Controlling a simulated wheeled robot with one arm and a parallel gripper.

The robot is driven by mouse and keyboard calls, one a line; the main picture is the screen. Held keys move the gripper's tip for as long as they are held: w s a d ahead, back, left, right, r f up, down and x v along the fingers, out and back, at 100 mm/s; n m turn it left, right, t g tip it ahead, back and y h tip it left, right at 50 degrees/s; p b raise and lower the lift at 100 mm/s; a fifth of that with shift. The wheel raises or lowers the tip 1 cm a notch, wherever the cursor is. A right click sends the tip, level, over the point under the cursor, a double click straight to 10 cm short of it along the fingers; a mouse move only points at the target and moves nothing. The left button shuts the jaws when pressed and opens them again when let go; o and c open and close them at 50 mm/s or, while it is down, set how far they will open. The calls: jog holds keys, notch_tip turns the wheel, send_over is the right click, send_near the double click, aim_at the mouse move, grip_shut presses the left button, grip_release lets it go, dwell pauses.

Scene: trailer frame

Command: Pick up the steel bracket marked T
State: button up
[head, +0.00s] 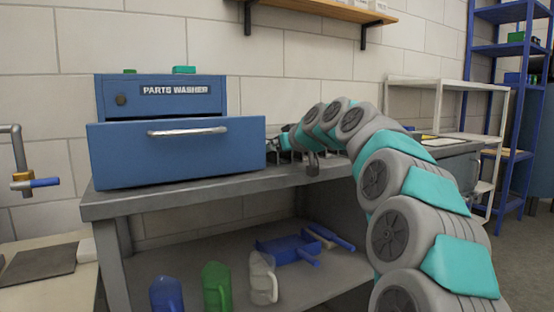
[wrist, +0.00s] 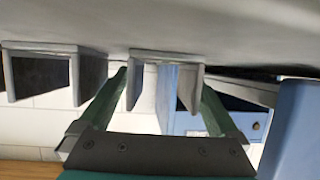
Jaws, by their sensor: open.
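The wrist view looks upside down, with the grey bench top along its upper edge. My gripper (wrist: 163,85) is open there, its two green fingers on either side of a grey U-shaped steel bracket (wrist: 190,85) on the bench. I cannot tell whether the fingers touch it. A second similar bracket (wrist: 75,75) stands to the left, outside the fingers. Part of another grey piece (wrist: 240,92) shows at the right. No letter T is readable on any of them. In the head view my gripper (head: 285,141) is low over the bench beside the parts washer, small and partly hidden.
The blue parts washer (head: 175,155) stands at the bench's left, close to my gripper. The grey bench (head: 200,197) has a lower shelf with several jugs (head: 216,288) and a blue tray (head: 278,250). A wooden wall shelf (head: 340,10) hangs above.

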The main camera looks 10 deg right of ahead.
jog(key=shift+w+a+f, duration=0.1)
jog(key=shift+w+a, duration=0.05)
jog(key=shift+w, duration=0.1)
grip_shut()
dwell(0.7)
